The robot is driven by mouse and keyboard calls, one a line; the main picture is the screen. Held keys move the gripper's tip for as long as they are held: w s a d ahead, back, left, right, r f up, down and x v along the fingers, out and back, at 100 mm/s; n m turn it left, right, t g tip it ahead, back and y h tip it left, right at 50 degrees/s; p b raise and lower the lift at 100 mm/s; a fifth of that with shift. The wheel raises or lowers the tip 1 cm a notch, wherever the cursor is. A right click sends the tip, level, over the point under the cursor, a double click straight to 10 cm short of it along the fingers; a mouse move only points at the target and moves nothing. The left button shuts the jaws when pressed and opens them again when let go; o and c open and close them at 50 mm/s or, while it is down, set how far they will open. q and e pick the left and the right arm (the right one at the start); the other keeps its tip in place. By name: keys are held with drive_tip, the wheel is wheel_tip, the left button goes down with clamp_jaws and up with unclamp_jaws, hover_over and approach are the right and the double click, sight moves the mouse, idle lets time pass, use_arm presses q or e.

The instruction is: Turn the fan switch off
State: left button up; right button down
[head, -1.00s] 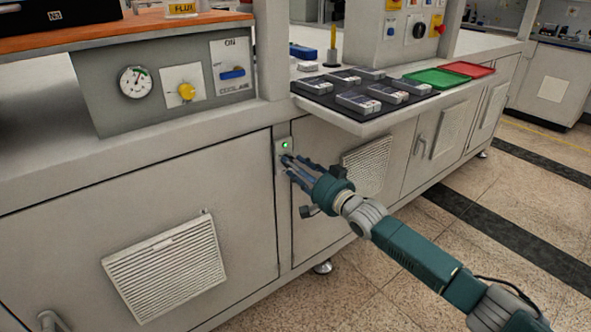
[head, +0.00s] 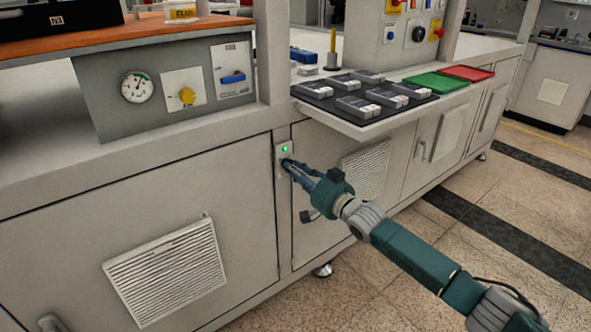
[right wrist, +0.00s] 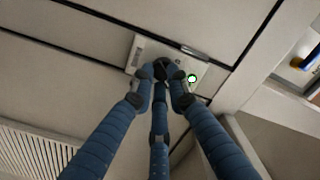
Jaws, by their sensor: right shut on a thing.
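The fan switch is on a small pale plate (head: 279,152) on the cabinet front, with a lit green lamp (head: 285,148). In the right wrist view the plate (right wrist: 145,52) has a dark knob at its middle, mostly covered by my fingertips, and the green lamp (right wrist: 192,78) beside it. My right gripper (head: 288,164) reaches in from the lower right. Its three blue fingers are drawn together, shut on the switch knob, as the right wrist view (right wrist: 162,78) also shows. The knob's exact position is hidden by the fingers. My left gripper is not in view.
Vented cabinet doors with handles flank the switch. Above it to the right, a shelf sticks out with a dark mat (head: 325,97) of several boxes, a green tray (head: 436,83) and a red tray (head: 468,72). A gauge panel (head: 105,90) is at upper left. The floor at right is clear.

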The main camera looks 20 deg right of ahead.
use_arm(q)
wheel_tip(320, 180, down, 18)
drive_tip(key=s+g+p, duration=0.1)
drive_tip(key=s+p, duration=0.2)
drive_tip(key=p, duration=0.2)
use_arm(e)
drive_tip(key=shift+r+n, duration=0.2)
drive_tip(key=shift+n, duration=8.3)
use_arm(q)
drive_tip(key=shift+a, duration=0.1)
use_arm(e)
drive_tip(key=c, duration=1.7)
unclamp_jaws()
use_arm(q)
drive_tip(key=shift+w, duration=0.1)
use_arm(e)
drive_tip(key=shift+s, duration=0.1)
drive_tip(key=v, duration=1.1)
drive_tip(key=shift+s+d+r, duration=0.1)
drive_tip(key=shift+s+d, duration=0.05)
drive_tip(key=shift+s, duration=0.25)
